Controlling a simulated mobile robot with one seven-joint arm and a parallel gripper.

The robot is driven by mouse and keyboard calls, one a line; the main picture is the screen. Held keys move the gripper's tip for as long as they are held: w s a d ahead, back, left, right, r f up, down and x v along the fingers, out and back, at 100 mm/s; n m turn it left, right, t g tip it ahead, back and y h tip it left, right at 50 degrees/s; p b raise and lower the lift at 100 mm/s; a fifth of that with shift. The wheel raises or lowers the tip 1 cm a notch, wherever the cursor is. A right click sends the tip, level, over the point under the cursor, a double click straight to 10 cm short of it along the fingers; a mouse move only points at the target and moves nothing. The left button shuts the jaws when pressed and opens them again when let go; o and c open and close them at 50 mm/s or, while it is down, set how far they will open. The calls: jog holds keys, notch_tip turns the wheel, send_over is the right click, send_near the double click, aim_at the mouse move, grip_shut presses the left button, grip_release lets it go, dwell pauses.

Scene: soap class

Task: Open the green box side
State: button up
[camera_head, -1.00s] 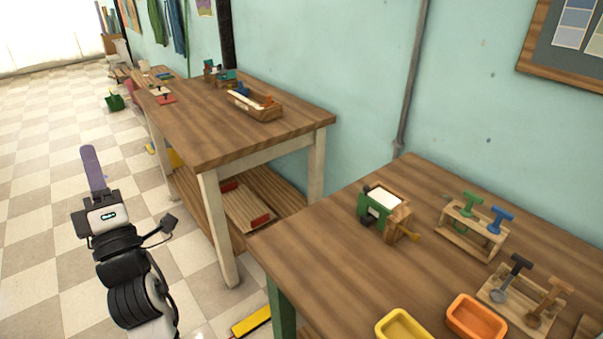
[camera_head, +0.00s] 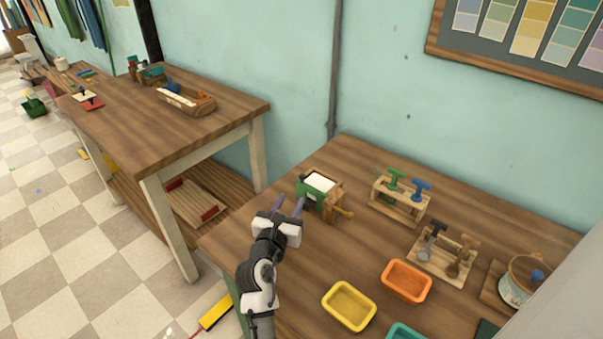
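The small wooden box (camera_head: 334,204) with a green side (camera_head: 308,201) stands on the near table, left of its middle. It has a white top (camera_head: 320,183) and a wooden handle or peg (camera_head: 344,213) at its right. The green side faces left and toward me. My gripper (camera_head: 289,207) is just in front of that side, its two purple-grey fingers apart with nothing seen between them. The right finger is close to the green side; I cannot tell whether it touches. My gripper hides the lower left of the box a little.
Right of the box are a wooden rack (camera_head: 400,203) with green and blue handled tools and a second tool rack (camera_head: 441,256). Yellow (camera_head: 349,306) and orange (camera_head: 406,281) trays lie nearer. A pot (camera_head: 518,283) stands far right. Another table (camera_head: 165,132) is at left.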

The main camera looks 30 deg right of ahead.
aim_at(301, 178)
jog(key=p+x, duration=0.2)
jog(key=x, duration=0.9)
jog(key=shift+w+d+p, duration=0.2)
jog(key=shift+w+p, duration=0.05)
jog(key=shift+p, duration=0.1)
grip_shut()
